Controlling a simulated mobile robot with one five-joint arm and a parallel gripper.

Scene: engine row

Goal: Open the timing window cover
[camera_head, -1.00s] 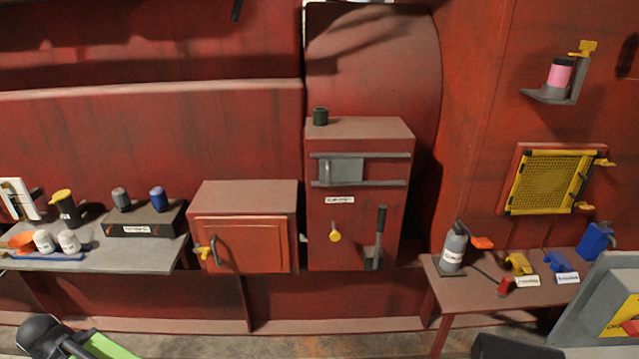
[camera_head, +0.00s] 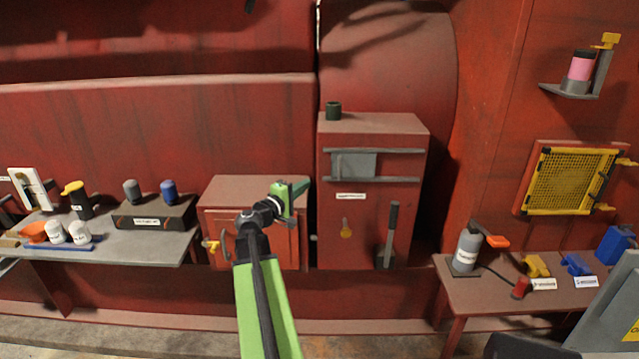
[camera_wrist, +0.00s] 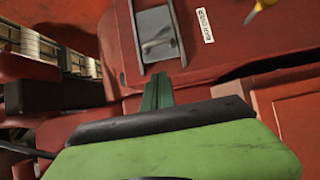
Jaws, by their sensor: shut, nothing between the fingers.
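The grey cover plate (camera_head: 354,165), which I take as the timing window cover, sits between two horizontal rails on the tall red cabinet's front, toward their left end. It also shows in the wrist view (camera_wrist: 160,30), with a raised handle on it. My gripper (camera_head: 307,183) is shut and empty, left of the cabinet and a little lower than the cover in the head view. In the wrist view, its green fingers (camera_wrist: 158,92) point toward the cover, and I see no contact.
A low red cabinet (camera_head: 250,240) stands behind my arm, left of the tall cabinet. A dark green cup (camera_head: 333,110) stands on top. Tables with objects flank both sides.

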